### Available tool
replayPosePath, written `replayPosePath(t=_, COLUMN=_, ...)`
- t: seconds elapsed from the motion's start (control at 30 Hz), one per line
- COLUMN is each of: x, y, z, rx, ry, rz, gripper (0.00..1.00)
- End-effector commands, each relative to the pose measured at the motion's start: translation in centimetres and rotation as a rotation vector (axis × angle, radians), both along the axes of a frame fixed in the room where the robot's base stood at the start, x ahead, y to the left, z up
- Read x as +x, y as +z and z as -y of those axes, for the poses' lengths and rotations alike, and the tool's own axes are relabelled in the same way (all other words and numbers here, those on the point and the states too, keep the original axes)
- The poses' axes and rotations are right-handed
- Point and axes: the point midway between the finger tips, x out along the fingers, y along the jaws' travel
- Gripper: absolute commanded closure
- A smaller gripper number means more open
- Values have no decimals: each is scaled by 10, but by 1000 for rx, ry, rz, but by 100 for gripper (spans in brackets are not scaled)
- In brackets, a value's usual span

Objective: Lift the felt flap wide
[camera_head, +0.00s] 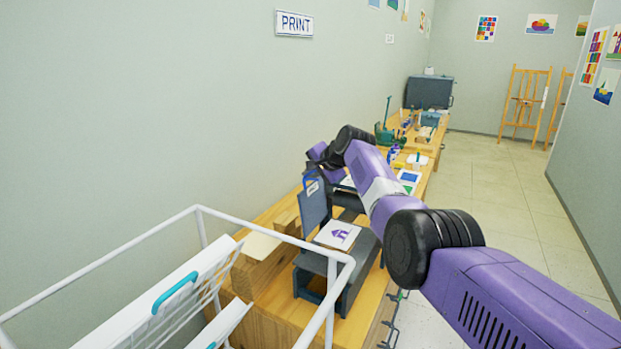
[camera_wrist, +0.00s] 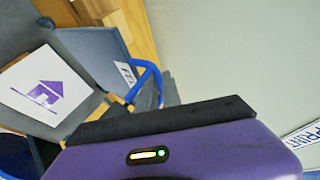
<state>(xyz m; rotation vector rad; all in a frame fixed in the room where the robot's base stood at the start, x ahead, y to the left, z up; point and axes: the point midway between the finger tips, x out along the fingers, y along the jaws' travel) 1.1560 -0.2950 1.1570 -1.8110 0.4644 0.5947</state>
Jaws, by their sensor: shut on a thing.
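The felt flap (camera_head: 314,207) is a blue-grey panel standing raised at the back of a dark press (camera_head: 343,290) on the wooden bench. It also shows in the wrist view (camera_wrist: 97,58), with a white label and a blue loop handle (camera_wrist: 152,73). My gripper (camera_wrist: 158,116) is at that handle and shut on it; the fingertips themselves are mostly hidden behind my gripper's own body. A white sheet with a purple house print (camera_head: 337,235) lies on the press bed, uncovered by the flap.
A white wire rack (camera_head: 199,210) with white boards stands at front left. Wooden blocks (camera_head: 262,262) sit left of the press. The bench (camera_head: 270,320) runs along the wall, with cards and bottles farther back. The floor (camera_head: 500,205) right of it is clear.

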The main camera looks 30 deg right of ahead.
Motion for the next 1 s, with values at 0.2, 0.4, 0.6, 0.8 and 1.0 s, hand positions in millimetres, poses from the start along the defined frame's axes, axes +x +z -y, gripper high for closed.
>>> replayPosePath(t=0.2, x=1, y=-6, z=-1, rx=-12, ry=1, rz=-39, gripper=100)
replayPosePath(t=0.4, x=1, y=-7, z=-1, rx=-20, ry=0, rz=-55, gripper=100)
replayPosePath(t=0.6, x=1, y=-8, z=-1, rx=-22, ry=0, rz=-59, gripper=100)
replayPosePath(t=0.8, x=1, y=-8, z=-1, rx=-22, ry=0, rz=-60, gripper=100)
replayPosePath(t=1.0, x=1, y=-8, z=-1, rx=-22, ry=0, rz=-59, gripper=70)
